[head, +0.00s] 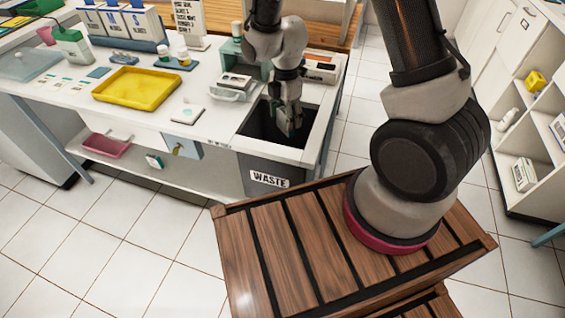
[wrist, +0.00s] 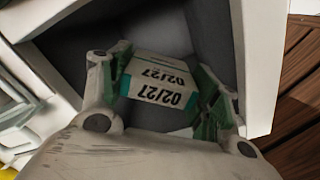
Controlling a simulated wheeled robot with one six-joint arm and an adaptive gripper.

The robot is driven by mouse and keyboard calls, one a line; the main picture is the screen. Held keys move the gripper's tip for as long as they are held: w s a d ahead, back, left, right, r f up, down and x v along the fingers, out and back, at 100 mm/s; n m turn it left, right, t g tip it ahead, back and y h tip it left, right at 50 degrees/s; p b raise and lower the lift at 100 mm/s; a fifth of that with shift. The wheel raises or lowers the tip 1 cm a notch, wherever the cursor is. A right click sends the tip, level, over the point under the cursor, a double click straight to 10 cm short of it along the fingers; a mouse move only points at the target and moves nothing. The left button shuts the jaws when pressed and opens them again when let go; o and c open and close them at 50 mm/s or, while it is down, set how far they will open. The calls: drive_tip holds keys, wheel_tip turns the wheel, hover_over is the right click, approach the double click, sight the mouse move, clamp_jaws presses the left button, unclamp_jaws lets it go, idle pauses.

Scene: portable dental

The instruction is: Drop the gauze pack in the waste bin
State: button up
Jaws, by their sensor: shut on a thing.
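The gauze pack (wrist: 160,80) is a small white and teal box printed "02/27", seen in the wrist view between the fingers of my gripper (wrist: 163,90). My gripper is shut on it. In the head view my gripper (head: 288,122) points down into the opening of the waste bin, and the pack is mostly hidden there. The waste bin (head: 270,180) is a dark grey box labelled "WASTE", set in the right end of the white counter. In the wrist view its grey inner walls (wrist: 205,35) surround the pack.
The white counter (head: 55,78) holds a yellow tray (head: 137,89) and a white-handled container (head: 236,86) left of the bin opening. A box-shaped device (head: 322,68) stands behind the opening. White shelves (head: 530,120) stand at the right. Tiled floor (head: 110,230) is clear in front.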

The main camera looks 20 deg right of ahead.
drive_tip(key=o, duration=0.9)
wheel_tip(320, 180, up, 12)
idle(0.6)
